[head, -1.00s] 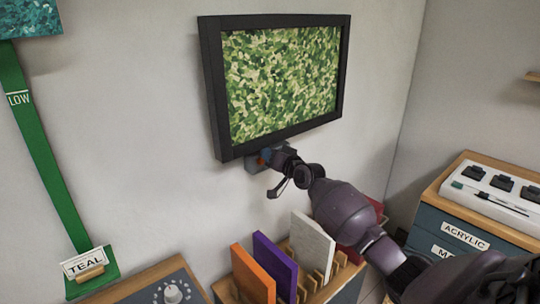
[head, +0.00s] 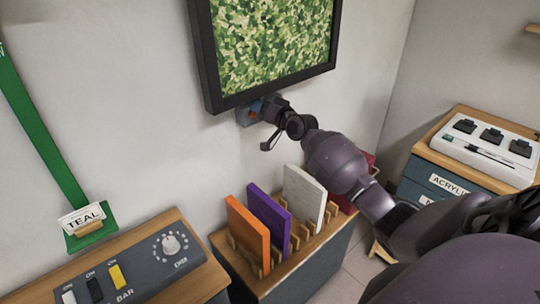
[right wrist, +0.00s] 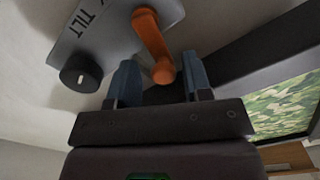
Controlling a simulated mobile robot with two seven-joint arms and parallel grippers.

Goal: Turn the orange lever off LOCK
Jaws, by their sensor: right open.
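The orange lever (right wrist: 152,42) shows in the right wrist view on a grey plate (right wrist: 105,30) lettered TILT. Its free end hangs down between the two blue fingers of my right gripper (right wrist: 160,66). The fingers stand apart, one on each side of the lever's end; I cannot tell whether either touches it. No LOCK mark is readable. In the head view my right gripper (head: 262,107) is at the plate (head: 243,117) under the framed panel, and it mostly hides the lever. My left gripper is not in view.
A black knob (right wrist: 81,74) sits beside the lever. The dark-framed camouflage panel (head: 275,45) is just above my right gripper. Below stand a wooden rack with orange (head: 247,236), purple and white boards, and a switch box (head: 135,270). A drawer cabinet (head: 440,180) stands right.

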